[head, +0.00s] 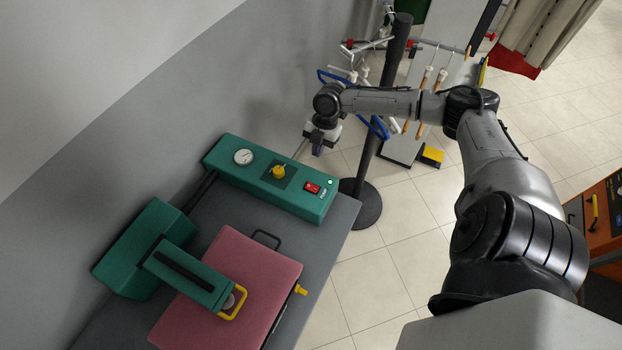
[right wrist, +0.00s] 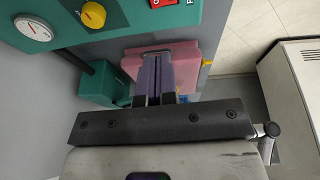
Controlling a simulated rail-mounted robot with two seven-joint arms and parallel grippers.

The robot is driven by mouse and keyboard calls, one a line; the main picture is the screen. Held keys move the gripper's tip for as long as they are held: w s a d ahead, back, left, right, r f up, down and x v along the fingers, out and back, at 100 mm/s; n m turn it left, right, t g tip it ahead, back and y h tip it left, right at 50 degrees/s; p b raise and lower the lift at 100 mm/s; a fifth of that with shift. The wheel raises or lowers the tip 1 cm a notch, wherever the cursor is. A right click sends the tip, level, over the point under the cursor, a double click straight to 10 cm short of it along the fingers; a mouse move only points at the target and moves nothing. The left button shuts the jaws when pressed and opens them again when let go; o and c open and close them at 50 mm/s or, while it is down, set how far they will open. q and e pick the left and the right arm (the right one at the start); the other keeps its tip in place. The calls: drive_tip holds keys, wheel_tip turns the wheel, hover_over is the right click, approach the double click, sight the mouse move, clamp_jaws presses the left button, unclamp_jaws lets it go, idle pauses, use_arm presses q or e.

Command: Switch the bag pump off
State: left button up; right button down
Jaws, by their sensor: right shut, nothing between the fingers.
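The bag pump's green control box (head: 230,169) stands at the back of the grey table against the wall. Its sloping front carries a white dial gauge (head: 243,157), a yellow knob (head: 279,172) and a red rocker switch (head: 312,187). A small pale lamp (head: 330,182) beside the switch looks lit. My right gripper (head: 299,150) is above the back edge of the box, apart from the switch. Its fingers (right wrist: 157,58) are shut and empty in the right wrist view. There the switch (right wrist: 162,3) is cut by the top edge. My left gripper is out of view.
A pink pad (head: 250,262) lies on the table (head: 341,216), with a green arm (head: 187,275) and yellow handle over it. Behind my right forearm stand a black post (head: 372,150) and a rack with blue hangers (head: 377,127). An orange cabinet (head: 600,215) stands at right.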

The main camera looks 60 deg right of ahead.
drive_tip(key=shift+f, duration=0.1)
approach(310, 185)
drive_tip(key=x, duration=0.5)
drive_tip(key=shift+a+f, duration=0.3)
drive_tip(key=shift+a, duration=0.1)
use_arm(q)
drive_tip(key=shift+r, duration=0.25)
use_arm(e)
drive_tip(key=shift+f, duration=0.8)
use_arm(q)
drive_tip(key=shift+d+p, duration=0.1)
drive_tip(key=shift+p, duration=0.2)
use_arm(e)
drive_tip(key=shift+d, duration=0.1)
